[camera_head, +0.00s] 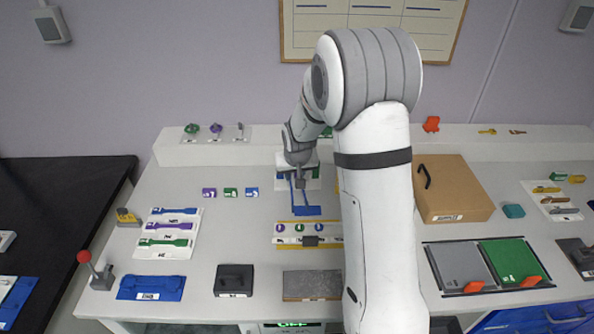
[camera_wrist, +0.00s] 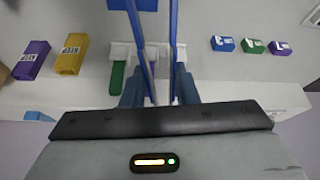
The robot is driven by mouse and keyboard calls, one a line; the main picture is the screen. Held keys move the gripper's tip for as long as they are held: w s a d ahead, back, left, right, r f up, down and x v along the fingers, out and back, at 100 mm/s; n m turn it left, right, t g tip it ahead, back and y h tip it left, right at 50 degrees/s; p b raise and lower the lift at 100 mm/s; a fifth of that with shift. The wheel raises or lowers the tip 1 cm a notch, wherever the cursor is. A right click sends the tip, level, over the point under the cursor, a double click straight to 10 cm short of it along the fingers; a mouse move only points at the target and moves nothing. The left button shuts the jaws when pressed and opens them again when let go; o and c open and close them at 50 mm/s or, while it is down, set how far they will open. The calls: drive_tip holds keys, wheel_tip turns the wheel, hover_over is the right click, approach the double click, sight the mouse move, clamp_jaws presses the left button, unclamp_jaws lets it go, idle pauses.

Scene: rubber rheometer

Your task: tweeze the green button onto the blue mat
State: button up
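My gripper (camera_head: 299,178) is at the back middle of the bench. It is shut on blue tweezers, whose two long arms (camera_wrist: 137,38) run out between my fingers (camera_wrist: 160,88) and spread apart at the tips. The tweezers also show in the camera_head view (camera_head: 292,186). The blue mat (camera_head: 306,211) seems to be the small blue patch below the tweezers; a blue edge also shows at the top of the wrist view (camera_wrist: 132,4). The green button (camera_head: 300,227) seems to be the middle of three round pieces on a pale strip, between purple and blue ones.
A white stand with a green piece (camera_wrist: 117,76) is close beside my gripper. Small labelled blocks (camera_head: 231,192) stand left of it. Yellow and purple blocks (camera_wrist: 71,53) show in the wrist view. A wooden box (camera_head: 455,190) stands right. My arm hides part of the bench.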

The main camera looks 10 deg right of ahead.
drive_tip(key=shift+f+b, duration=2.65)
drive_tip(key=shift+f, duration=1.3)
drive_tip(key=shift+c, duration=0.3)
clamp_jaws()
wheel_tip(320, 180, up, 12)
drive_tip(key=p, duration=0.6)
drive_tip(key=s+f+m+b, duration=0.1)
drive_tip(key=s+m+h+b, duration=0.1)
drive_tip(key=s+m+b, duration=0.1)
drive_tip(key=shift+s+f+b, duration=0.1)
drive_tip(key=shift+f+b, duration=0.2)
drive_tip(key=shift+f, duration=0.1)
